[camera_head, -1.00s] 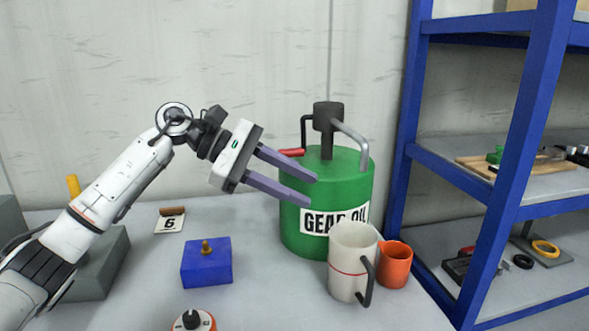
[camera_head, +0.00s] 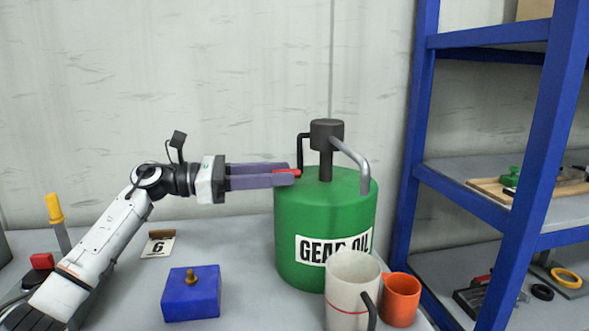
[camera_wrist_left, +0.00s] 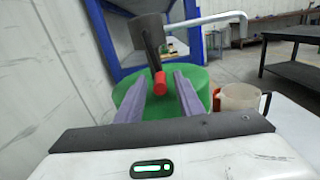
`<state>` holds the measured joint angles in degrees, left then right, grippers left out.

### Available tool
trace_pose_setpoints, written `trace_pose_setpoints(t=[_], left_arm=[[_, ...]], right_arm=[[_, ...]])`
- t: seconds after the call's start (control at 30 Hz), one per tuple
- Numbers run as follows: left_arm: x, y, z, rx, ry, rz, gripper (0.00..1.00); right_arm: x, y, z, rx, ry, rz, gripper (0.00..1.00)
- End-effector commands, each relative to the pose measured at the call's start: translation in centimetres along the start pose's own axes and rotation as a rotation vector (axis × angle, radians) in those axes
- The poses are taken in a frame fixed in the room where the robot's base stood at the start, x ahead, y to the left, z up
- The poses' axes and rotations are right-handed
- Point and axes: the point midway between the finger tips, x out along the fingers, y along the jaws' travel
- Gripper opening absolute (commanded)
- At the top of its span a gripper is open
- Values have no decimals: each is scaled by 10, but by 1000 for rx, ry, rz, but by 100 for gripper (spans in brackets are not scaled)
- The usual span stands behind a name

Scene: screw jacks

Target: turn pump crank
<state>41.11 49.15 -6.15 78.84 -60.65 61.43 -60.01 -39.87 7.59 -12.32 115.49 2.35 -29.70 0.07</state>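The green gear oil drum (camera_head: 295,227) stands on the table with a dark pump head (camera_head: 326,133) and grey spout on top. The pump's crank has a black arm (camera_head: 300,150) and a red handle (camera_head: 287,172) pointing left. My left gripper (camera_head: 296,174) is open and level, its purple fingers reaching to the red handle. In the left wrist view the red handle (camera_wrist_left: 160,84) lies between and just ahead of the fingertips (camera_wrist_left: 158,78), with a gap on each side. My right gripper is not in view.
A white measuring jug (camera_head: 350,285) and an orange mug (camera_head: 400,299) stand before the drum at right. A blue block (camera_head: 191,296) with a brass knob and a number 6 card (camera_head: 158,246) lie left. Blue shelving (camera_head: 468,203) stands right.

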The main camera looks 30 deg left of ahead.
Motion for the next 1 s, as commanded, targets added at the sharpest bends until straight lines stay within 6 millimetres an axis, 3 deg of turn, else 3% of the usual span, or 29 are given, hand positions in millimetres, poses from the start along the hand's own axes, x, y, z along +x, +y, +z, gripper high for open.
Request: trace_pose_setpoints(t=[0.2, 0.6, 0.8, 1.0], left_arm=[[30, 0, 1, 0, -1, 0, 34], [38, 0, -1, 1, 2, 1, 34], [38, 0, -1, 1, 2, 0, 0], [38, 0, 0, 1, 2, 1, 0]], right_arm=[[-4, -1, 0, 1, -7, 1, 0], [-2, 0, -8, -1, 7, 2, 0], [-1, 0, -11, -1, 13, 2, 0], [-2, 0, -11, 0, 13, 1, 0]])
